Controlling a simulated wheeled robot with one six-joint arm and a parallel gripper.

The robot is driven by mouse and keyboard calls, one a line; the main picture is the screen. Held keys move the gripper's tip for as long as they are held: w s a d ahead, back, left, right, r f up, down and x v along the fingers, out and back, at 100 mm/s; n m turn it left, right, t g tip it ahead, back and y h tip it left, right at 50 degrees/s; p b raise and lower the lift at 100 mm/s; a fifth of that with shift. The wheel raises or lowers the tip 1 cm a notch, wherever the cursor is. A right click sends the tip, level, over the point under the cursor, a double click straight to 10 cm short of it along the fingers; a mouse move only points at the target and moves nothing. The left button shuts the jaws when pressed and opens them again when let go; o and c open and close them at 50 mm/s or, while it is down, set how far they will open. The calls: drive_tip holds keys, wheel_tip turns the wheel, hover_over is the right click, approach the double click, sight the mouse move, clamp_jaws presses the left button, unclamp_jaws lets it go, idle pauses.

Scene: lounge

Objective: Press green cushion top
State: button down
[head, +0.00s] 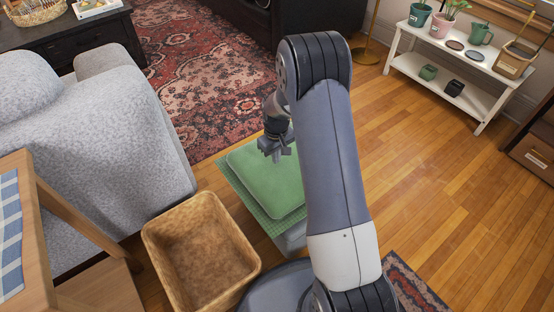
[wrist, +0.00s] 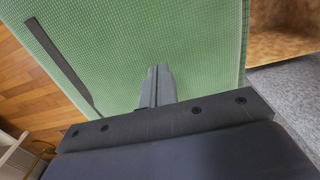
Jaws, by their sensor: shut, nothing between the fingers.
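The green cushion (head: 262,180) lies flat on a low stand beside the wicker basket, with a green checked layer (head: 238,192) showing around its edge. My arm hides its right side. In the wrist view a green woven surface (wrist: 200,45) fills most of the picture, with a dark strip (wrist: 62,65) across its left part. My gripper (head: 275,156) is over the cushion's far part, pointing down. Its fingers (wrist: 156,72) are together and empty, with their tips against the green surface in the wrist view. I cannot tell whether they touch it.
An empty wicker basket (head: 200,250) stands just left of the cushion. A grey sofa (head: 95,150) and a wooden chair (head: 75,220) are at the left. A patterned rug (head: 205,75) lies behind. A white shelf (head: 450,75) with pots stands at the far right. The wood floor (head: 430,170) at right is clear.

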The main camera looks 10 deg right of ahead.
wheel_tip(320, 180, up, 8)
drive_tip(key=p, duration=0.1)
drive_tip(key=shift+f+p, duration=0.15)
drive_tip(key=shift+p, duration=0.2)
idle(1.0)
